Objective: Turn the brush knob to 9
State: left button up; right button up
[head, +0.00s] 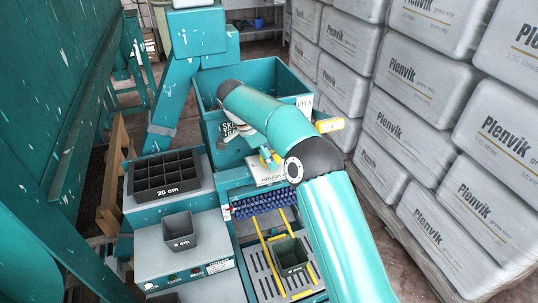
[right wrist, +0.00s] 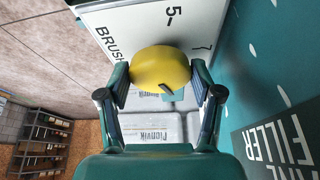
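The yellow brush knob (right wrist: 160,68) sits on a white dial panel (right wrist: 178,14) in the right wrist view. The panel shows "BRUSH", a 5 and a 7; no 9 is visible. A dark mark on the knob lies toward its lower right edge in this view; which number it faces cannot be read. My right gripper (right wrist: 160,78) has one finger against each side of the knob. In the head view my right gripper (head: 264,158) is at the brush panel (head: 269,174), largely hidden by my arm. My left gripper is not in view.
A teal hopper (head: 262,76) stands behind the panel. Left of it are a dark cell tray (head: 165,190) and a small pot (head: 180,243). Below the panel is a blue roller brush (head: 264,205), with another pot (head: 290,268) between yellow rails. Stacked Plenvik bags (head: 425,130) fill the right.

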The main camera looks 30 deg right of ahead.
jog(key=o, duration=0.4)
jog(key=shift+r, duration=0.15)
jog(key=shift+v, duration=3.85)
